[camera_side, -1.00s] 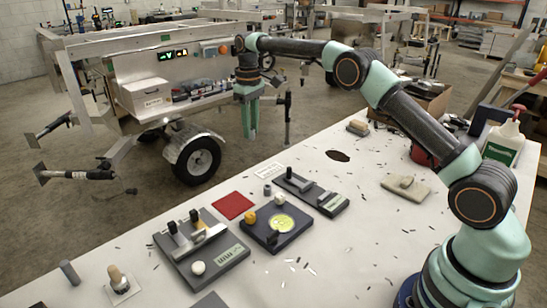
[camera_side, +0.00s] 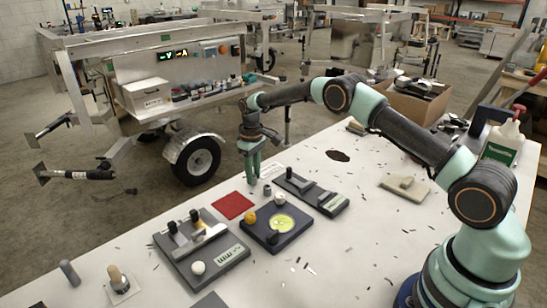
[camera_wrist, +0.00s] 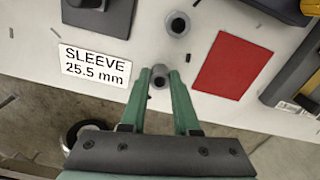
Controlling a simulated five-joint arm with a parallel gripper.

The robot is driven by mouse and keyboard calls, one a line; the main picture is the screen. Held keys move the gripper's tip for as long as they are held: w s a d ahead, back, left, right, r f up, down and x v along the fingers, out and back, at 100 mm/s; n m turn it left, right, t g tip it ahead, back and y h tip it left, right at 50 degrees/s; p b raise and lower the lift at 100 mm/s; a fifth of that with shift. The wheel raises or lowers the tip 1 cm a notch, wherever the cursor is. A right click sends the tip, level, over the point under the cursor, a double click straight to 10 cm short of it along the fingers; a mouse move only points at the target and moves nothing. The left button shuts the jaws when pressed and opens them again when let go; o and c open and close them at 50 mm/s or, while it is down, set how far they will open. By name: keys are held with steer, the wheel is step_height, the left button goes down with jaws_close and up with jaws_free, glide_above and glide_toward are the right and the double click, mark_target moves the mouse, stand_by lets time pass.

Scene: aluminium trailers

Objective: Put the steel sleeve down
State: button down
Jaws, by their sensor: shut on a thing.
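My gripper (camera_side: 253,183) is shut on a small grey steel sleeve (camera_wrist: 160,72), which sits upright between the fingertips in the wrist view (camera_wrist: 161,80). Its open bore shows. In the side view the fingers hide it, and its gap to the table cannot be told. A printed label reading "SLEEVE 25.5 mm" (camera_wrist: 95,66) lies to the left in the wrist view. A red square pad (camera_wrist: 232,65) lies to the right; it also shows in the side view (camera_side: 233,206). Another grey ring-topped cylinder (camera_wrist: 178,23) stands on the table, apart from the held sleeve.
A dark blue block with a yellow-green disc (camera_side: 283,222) and a grey fixture with a white ball (camera_side: 215,250) stand nearby. Another dark fixture (camera_side: 325,204) is right of the cylinder. The white table (camera_side: 330,255) ends just behind my gripper. Dark shavings are scattered about.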

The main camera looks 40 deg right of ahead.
steer(key=shift+f, duration=0.15)
steer(key=c, duration=0.7)
jaws_free()
steer(key=shift+o, duration=0.2)
